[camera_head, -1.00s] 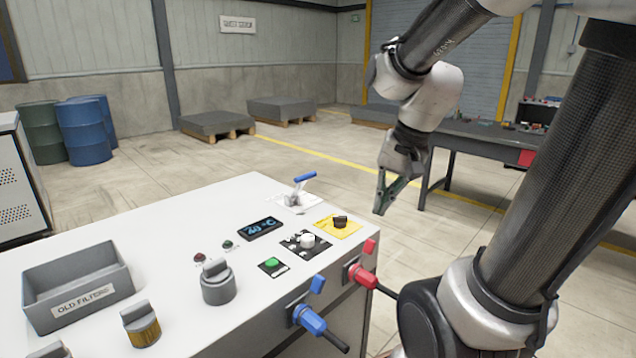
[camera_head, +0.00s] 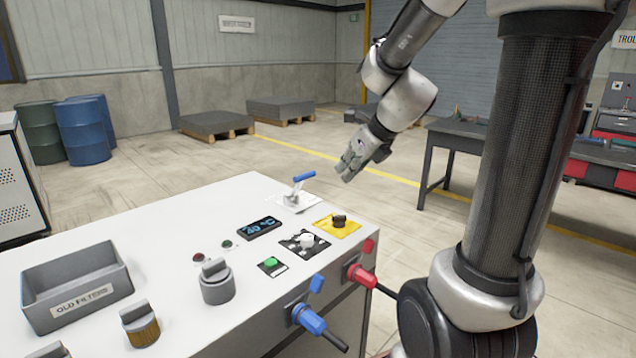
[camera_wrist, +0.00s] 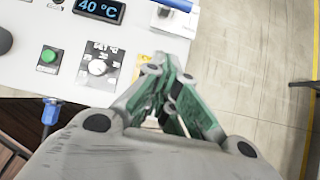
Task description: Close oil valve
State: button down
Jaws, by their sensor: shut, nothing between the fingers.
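A lever valve with a blue handle (camera_head: 304,176) stands on a pale plate at the far right corner of the white bench top. Its blue handle (camera_wrist: 175,4) is cut off at the top edge of the wrist view. A blue valve (camera_head: 312,322) and a red valve (camera_head: 362,276) sit on the bench's side. No label shows which valve carries oil. My gripper (camera_head: 348,172) is shut and empty, in the air to the right of the blue lever. In the wrist view my gripper's fingers (camera_wrist: 166,66) meet in front of the bench edge, touching nothing visible.
The bench top (camera_head: 160,220) also holds a display reading 40 °C (camera_head: 262,229), a white knob (camera_head: 306,241), a black knob on a yellow plate (camera_head: 338,221), a green button (camera_head: 271,263) and a grey "OLD FILTERS" bin (camera_head: 75,285). Open floor lies beyond the bench.

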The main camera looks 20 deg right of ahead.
aim_at(298, 187)
jog(key=x, duration=0.9)
jog(key=shift+w+a+f, duration=0.15)
jog(key=shift+f, duration=0.2)
jog(key=w, duration=0.1)
jog(key=w+a+r, duration=0.1)
jog(key=w, duration=0.1)
jog(key=shift+w+a+r, duration=0.2)
jog(key=shift+w+r, duration=0.05)
jog(key=shift+w, duration=0.05)
